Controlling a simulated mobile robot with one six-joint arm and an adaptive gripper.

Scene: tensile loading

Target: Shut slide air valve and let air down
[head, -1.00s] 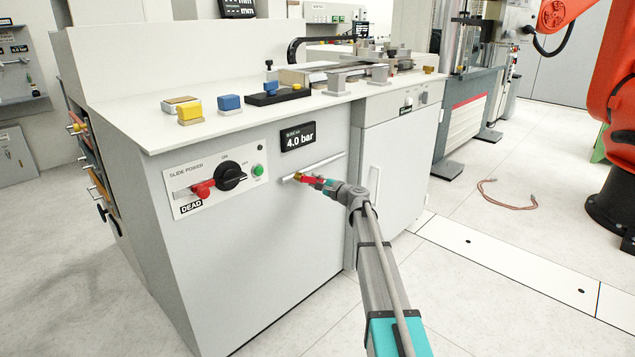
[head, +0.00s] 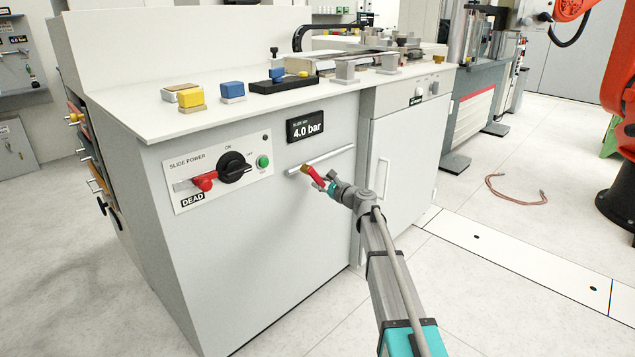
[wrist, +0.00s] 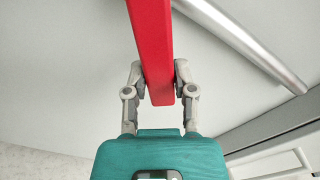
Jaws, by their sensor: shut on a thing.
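The lever slants down to the right, at an angle to the pipe. My gripper (head: 330,187) is shut on the lever's free end. In the wrist view the red lever (wrist: 151,45) runs between both fingers of my gripper (wrist: 160,88). The slide air display (head: 305,126) above the pipe reads 4.0 bar.
A slide power panel (head: 217,171) with a black rotary switch, a red padlock-like piece, a DEAD label and a green button is left of the valve. Small blocks (head: 232,91) stand on the worktop (head: 150,118). The floor in front is clear.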

